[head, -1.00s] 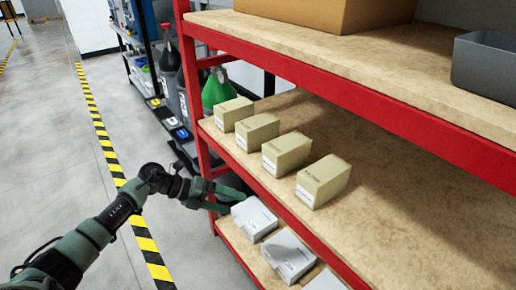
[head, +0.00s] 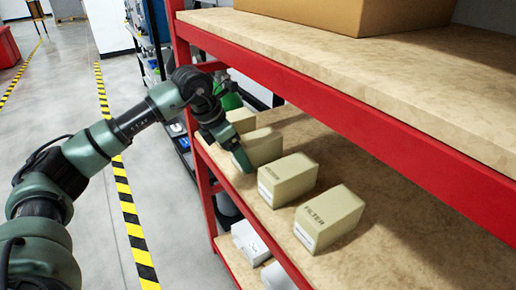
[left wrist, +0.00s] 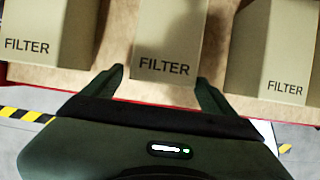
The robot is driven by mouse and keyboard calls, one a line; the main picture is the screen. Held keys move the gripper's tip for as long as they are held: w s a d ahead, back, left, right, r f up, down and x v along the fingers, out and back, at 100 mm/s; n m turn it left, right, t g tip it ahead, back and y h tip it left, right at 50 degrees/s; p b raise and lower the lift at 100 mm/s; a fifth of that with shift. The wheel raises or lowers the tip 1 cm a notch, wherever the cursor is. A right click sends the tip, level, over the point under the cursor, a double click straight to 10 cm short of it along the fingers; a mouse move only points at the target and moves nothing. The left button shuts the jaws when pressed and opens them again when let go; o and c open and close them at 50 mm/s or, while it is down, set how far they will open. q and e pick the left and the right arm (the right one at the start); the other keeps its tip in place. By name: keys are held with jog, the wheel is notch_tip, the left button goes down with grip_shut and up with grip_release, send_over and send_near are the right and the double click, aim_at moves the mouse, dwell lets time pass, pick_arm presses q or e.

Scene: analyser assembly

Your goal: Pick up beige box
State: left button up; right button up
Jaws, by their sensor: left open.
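Several beige boxes marked FILTER stand in a row on the middle shelf. In the head view the nearest box (head: 329,217) and the one behind it (head: 287,180) are in plain sight. A third box (head: 262,146) and a fourth, farthest box (head: 241,119) are partly hidden by my left arm. My left gripper (head: 242,160) is at the shelf edge by the third box. In the left wrist view my left gripper (left wrist: 160,78) is open, its two fingers pointing at the middle box (left wrist: 167,40), one toward each side of its front end. My right gripper does not show.
A neighbouring box stands on each side in the left wrist view, left (left wrist: 45,32) and right (left wrist: 274,50), with narrow gaps. The red upper shelf beam (head: 330,100) runs above the row. White boxes (head: 250,241) lie on the lower shelf.

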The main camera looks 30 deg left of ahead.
aim_at(242, 143)
pick_arm(q)
jog(key=w+d, duration=0.1)
jog(key=w, duration=0.2)
jog(key=shift+d, duration=0.4)
jog(key=w, duration=0.1)
jog(key=w+d, duration=0.1)
jog(key=w+d+f, duration=0.1)
jog(key=shift+w+d, duration=0.15)
jog(key=shift+w, duration=0.25)
jog(key=shift+f, duration=0.1)
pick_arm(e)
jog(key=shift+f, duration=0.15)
pick_arm(q)
jog(key=shift+f, duration=0.1)
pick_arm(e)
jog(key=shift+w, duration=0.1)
pick_arm(q)
jog(key=shift+f, duration=0.1)
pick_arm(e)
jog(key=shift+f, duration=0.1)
pick_arm(q)
jog(key=c, duration=1.8)
jog(key=shift+c, duration=0.2)
